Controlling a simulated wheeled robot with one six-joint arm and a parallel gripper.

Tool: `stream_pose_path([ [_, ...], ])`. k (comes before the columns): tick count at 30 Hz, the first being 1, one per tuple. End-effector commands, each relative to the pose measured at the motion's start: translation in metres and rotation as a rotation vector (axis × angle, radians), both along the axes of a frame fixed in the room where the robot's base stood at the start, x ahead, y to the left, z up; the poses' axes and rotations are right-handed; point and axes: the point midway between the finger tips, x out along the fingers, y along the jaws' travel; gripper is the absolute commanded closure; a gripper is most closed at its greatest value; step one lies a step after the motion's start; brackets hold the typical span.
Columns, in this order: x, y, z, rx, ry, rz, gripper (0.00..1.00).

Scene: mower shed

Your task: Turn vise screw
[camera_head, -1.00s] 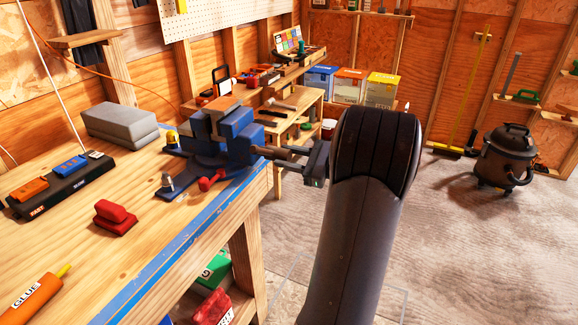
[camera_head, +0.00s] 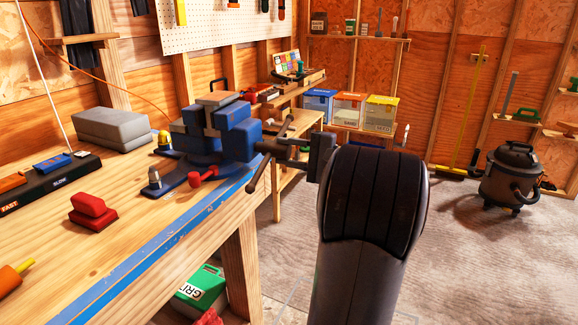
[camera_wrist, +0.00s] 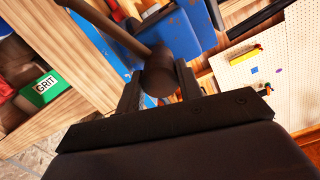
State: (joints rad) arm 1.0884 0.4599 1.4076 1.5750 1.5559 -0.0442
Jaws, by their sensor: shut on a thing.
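The blue vise (camera_head: 222,130) is mounted near the right front corner of the workbench (camera_head: 165,220). Its dark screw head (camera_wrist: 160,75) sits between my gripper's two fingers in the wrist view. The screw's handle bar (camera_head: 260,165) runs through the head and slants, with its upper end leaning right in the head view. My gripper (camera_head: 290,152) is shut on the screw head, reaching in from the right. A block (camera_head: 217,98) rests at the top of the vise jaws. My forearm fills the lower right middle of the head view.
A red block (camera_head: 92,210), a grey block (camera_head: 113,130) and a black tray (camera_head: 45,185) are on the bench. A green GRIT box (camera_head: 205,285) is below. A shop vacuum (camera_head: 511,175) stands right on open floor.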

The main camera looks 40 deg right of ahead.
Motion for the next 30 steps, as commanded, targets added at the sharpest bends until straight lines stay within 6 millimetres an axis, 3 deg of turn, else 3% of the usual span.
stream_pose_path([
  [15,0.0013,0.0014,-0.0026,-0.392,-0.2,0.002,0.88],
  [30,0.0014,0.0017,0.0011,-0.538,-0.275,0.003,0.88],
])
